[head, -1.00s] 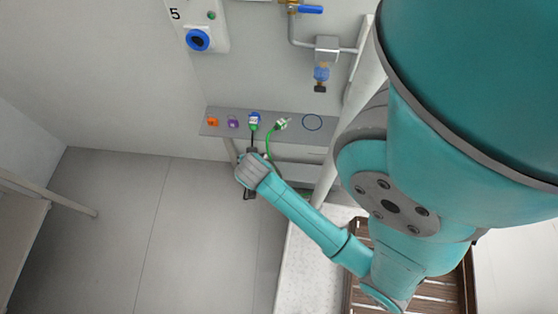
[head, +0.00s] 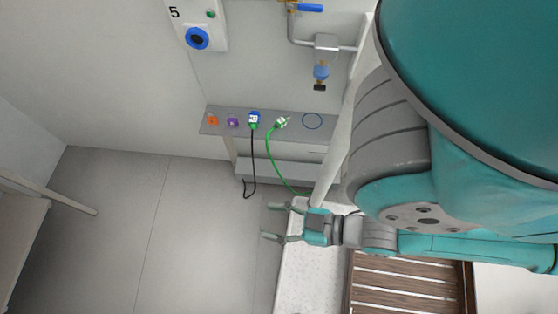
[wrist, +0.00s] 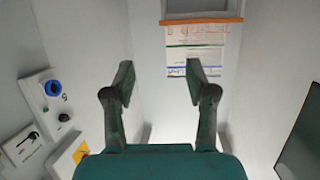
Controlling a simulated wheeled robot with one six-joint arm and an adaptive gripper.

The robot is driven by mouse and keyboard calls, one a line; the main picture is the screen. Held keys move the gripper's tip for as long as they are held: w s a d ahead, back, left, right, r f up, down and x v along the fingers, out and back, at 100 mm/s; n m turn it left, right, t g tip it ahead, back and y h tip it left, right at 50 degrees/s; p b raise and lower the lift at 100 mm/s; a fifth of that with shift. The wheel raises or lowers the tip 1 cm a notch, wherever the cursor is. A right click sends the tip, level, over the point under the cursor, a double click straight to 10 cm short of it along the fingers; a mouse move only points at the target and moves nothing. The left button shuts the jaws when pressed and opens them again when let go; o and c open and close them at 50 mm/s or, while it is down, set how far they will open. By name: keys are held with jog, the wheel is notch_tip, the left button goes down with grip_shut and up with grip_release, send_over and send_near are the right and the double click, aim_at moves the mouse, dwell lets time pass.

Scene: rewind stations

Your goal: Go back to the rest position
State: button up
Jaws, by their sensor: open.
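My gripper (head: 272,222) is open and empty in the head view. Its fingers point left, beside a white speckled surface and below the grey shelf. In the wrist view my gripper (wrist: 158,85) has its two fingers wide apart with nothing between them. My arm is folded back at the right of the head view.
The grey shelf (head: 292,131) on the wall holds an orange item (head: 213,121), a purple item (head: 233,122), a blue plug (head: 254,118) with a black cable and a green plug (head: 281,123) with a green cable. A wooden slatted pallet (head: 405,285) lies lower right.

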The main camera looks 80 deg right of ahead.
jog(key=shift+s+a+r+n+t, duration=0.15)
jog(key=shift+s+r, duration=0.1)
jog(key=shift+r, duration=0.25)
jog(key=shift+s+r+n+t, duration=0.15)
jog(key=shift+s+r, duration=0.05)
jog(key=shift+r, duration=0.25)
dwell(0.6)
